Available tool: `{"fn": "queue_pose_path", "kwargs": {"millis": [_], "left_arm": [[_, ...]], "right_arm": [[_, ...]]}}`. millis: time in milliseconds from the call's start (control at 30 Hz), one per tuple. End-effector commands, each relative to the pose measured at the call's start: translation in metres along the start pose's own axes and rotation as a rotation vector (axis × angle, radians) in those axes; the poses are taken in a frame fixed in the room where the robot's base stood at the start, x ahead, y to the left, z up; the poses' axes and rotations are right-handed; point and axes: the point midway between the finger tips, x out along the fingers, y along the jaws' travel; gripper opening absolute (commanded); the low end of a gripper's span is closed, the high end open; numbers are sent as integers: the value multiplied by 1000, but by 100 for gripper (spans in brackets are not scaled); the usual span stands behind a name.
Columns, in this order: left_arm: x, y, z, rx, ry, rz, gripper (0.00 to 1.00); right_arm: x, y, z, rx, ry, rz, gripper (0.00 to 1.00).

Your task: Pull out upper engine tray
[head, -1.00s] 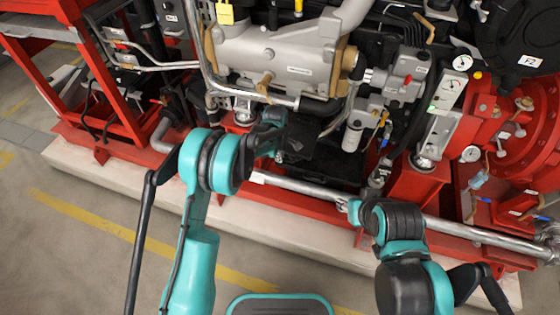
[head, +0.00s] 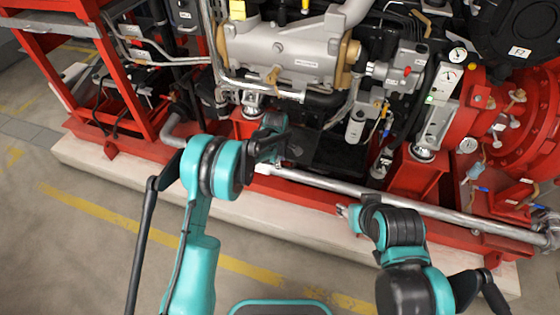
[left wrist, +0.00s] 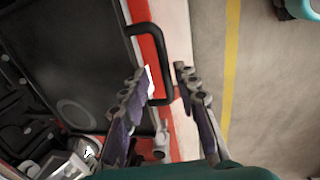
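The upper engine tray is a dark flat panel (left wrist: 75,55) with a black loop handle (left wrist: 168,55) on its edge in the left wrist view. In the head view the dark tray area (head: 325,150) lies low in the engine bay, partly behind my left arm. My left gripper (left wrist: 160,72) is open, with its two fingers apart on either side of the handle. I cannot tell whether either finger touches it. In the head view my left gripper (head: 278,138) is small and dark beside the tray. My right gripper (head: 343,211) is apart from the tray, near the lower frame rail.
A silver pipe (head: 390,200) runs along the red frame (head: 250,192) in front of the bay. A pale plinth (head: 110,175) lies below it. A red post (head: 415,175) stands right of the tray. The floor with a yellow line (head: 120,228) is clear.

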Motion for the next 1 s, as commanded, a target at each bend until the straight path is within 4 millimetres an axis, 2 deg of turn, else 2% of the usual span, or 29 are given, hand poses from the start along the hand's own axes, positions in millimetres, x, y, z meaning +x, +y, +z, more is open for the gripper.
{"fn": "queue_pose_path", "kwargs": {"millis": [167, 267, 700, 833, 1000], "left_arm": [[-2, 0, 0, 0, 0, 0, 31], [-12, 0, 0, 0, 0, 0, 31], [-100, 0, 0, 0, 0, 0, 31], [-114, 0, 0, 0, 0, 0, 31], [-120, 0, 0, 0, 0, 0, 31]], "right_arm": [[0, 0, 0, 0, 0, 0, 42], [0, 0, 0, 0, 0, 0, 42], [0, 0, 0, 0, 0, 0, 42], [0, 0, 0, 0, 0, 0, 42], [0, 0, 0, 0, 0, 0, 42]]}}
